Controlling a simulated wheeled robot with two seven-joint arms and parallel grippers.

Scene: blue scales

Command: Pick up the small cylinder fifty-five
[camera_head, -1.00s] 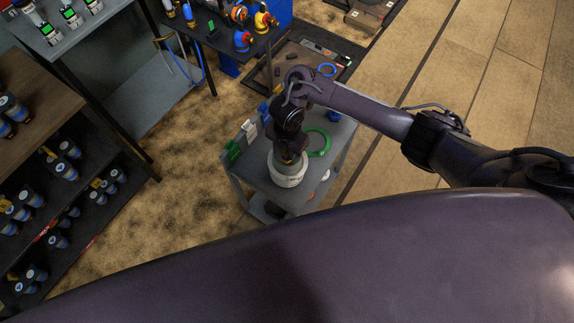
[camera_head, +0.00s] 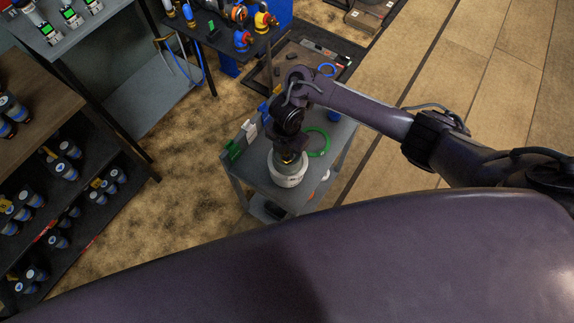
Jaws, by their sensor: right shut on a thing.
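A white round cylinder (camera_head: 287,174) with dark markings and a brassy part at its top is at the small grey cart (camera_head: 242,179). My right gripper (camera_head: 288,155) reaches down over it from above and is shut at its top. The gripper and wrist hide much of the cylinder's top. I cannot read a number on it, and I cannot tell whether its base touches the cart top. My left gripper is not in view.
A green ring (camera_head: 321,142) lies on the cart beside the cylinder. A dark shelf (camera_head: 122,206) with several blue and dark cylinders stands at the left. A dark table (camera_head: 217,40) with coloured fittings is at the back. Open floor (camera_head: 180,215) lies between shelf and cart.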

